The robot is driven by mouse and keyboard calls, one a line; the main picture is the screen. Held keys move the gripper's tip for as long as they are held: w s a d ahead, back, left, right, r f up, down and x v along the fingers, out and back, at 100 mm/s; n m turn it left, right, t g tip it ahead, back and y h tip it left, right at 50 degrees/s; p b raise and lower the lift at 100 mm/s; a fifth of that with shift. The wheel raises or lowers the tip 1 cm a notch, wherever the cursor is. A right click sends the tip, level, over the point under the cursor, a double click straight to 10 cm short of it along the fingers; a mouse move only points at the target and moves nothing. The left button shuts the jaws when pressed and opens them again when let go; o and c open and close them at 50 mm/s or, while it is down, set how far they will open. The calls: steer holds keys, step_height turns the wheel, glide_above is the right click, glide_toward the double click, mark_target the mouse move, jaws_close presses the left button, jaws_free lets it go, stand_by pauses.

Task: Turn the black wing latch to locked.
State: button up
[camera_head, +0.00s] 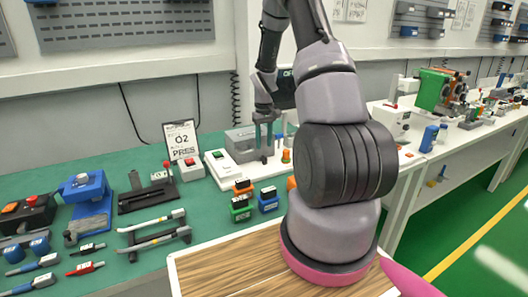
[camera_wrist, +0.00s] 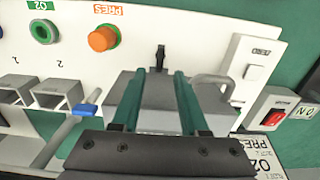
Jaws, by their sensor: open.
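A small black wing latch (camera_wrist: 160,56) stands out from the white panel at the top centre of the wrist view, by the edge of a grey box (camera_wrist: 160,95). Its long side runs up and down in that picture. My gripper (camera_wrist: 158,73) is open, with one teal finger on each side of the latch's line. The latch lies at or just beyond the fingertips; I cannot tell whether they touch it. In the head view my gripper (camera_head: 264,143) points down over the grey box (camera_head: 240,140), and the latch cannot be made out.
In the wrist view, an orange PRES knob (camera_wrist: 103,38) and a green O2 ring (camera_wrist: 44,31) sit to the left. A grey handle (camera_wrist: 213,82) and a red switch (camera_wrist: 275,106) are to the right. An O2 PRES sign (camera_head: 181,139) stands on the green bench.

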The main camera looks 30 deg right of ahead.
steer(key=shift+r, duration=2.8)
step_height(320, 180, up, 11)
steer(key=m+t, duration=0.1)
steer(key=t, duration=0.1)
glide_above(264, 156)
steer(key=s+a, duration=0.3)
steer(key=a, duration=0.1)
steer(key=s+a+r+m+t, duration=0.1)
steer(key=s+a+r, duration=0.3)
steer(key=s+r, duration=0.45)
steer(key=s+a+r+m+t+y, duration=0.1)
steer(key=s+a+r, duration=0.3)
steer(key=s, duration=0.4)
steer(key=s+a+r+m+t+y, duration=0.1)
steer(key=s+a+r+t, duration=0.2)
steer(key=s+r, duration=0.3)
steer(key=shift+s+a+r+m, duration=0.15)
steer(key=shift+s+a+m, duration=0.25)
steer(key=shift+s, duration=0.75)
